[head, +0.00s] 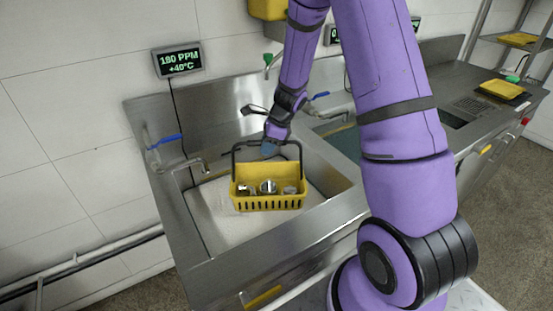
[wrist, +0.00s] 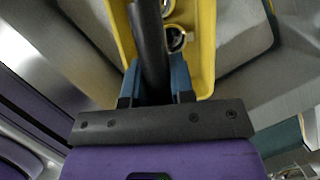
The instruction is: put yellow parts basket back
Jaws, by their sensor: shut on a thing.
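The yellow parts basket (head: 270,184) has a black handle and holds several small metal parts. In the head view it hangs over the left sink basin (head: 212,222), which has a whitish surface inside. My gripper (head: 269,149) is shut on the basket's black handle. In the wrist view the black handle (wrist: 152,45) runs between the blue fingertips of my gripper (wrist: 156,78), with the yellow basket (wrist: 204,45) and a metal part beyond. The basket looks nearly level. I cannot tell how far it is above the basin floor.
Taps with blue levers (head: 165,141) stand behind the sink. A second basin (head: 345,138) lies to the right. A yellow tray (head: 503,89) sits on the far right counter, below a shelf rack (head: 515,42). A display (head: 178,61) hangs on the wall.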

